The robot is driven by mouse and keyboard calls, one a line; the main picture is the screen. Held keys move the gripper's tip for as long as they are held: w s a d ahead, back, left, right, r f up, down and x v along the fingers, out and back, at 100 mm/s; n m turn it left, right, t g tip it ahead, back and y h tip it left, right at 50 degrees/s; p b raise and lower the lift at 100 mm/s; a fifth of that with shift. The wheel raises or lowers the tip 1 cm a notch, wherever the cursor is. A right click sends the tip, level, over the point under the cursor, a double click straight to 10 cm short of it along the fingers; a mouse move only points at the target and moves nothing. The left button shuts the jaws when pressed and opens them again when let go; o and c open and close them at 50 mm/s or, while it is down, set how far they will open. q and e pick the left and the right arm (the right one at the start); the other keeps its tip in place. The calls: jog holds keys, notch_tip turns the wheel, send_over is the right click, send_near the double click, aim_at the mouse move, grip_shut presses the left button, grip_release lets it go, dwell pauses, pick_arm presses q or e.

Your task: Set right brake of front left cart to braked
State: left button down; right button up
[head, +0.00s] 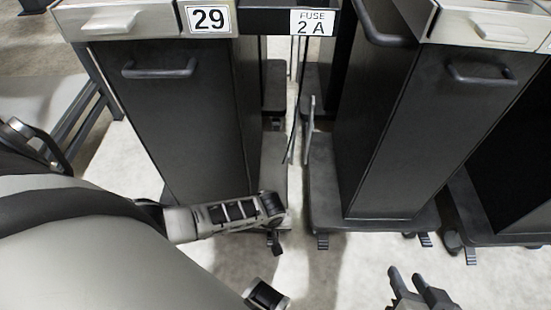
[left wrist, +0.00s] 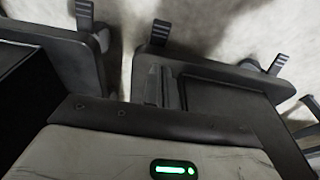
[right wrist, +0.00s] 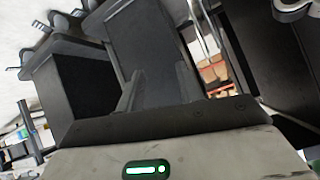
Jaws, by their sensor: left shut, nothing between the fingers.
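The front left cart (head: 180,130) is dark, with a handle and a "29" label. Its right brake (head: 275,242) is a small dark pedal at its front right bottom corner, just below the end of my left forearm. In the left wrist view, this appears to be the ribbed pedal (left wrist: 160,31) beyond my fingertips, with a gap visible. Whether it is up or down I cannot tell. My left gripper (left wrist: 161,69) is shut and empty; its fingers are not clear in the head view. My right gripper (head: 410,275) is open and empty in front of the right cart; it also shows in the right wrist view (right wrist: 158,75).
The front right cart (head: 440,130) stands beside it across a narrow gap, with its left brake (head: 322,241) near the target pedal. Its right brake (head: 425,239) is further right. A metal frame (head: 85,110) stands at the left. The floor in front is clear.

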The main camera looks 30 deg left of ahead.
aim_at(272, 241)
pick_arm(q)
jog(key=shift+s, duration=0.1)
pick_arm(e)
jog(key=shift+s, duration=0.1)
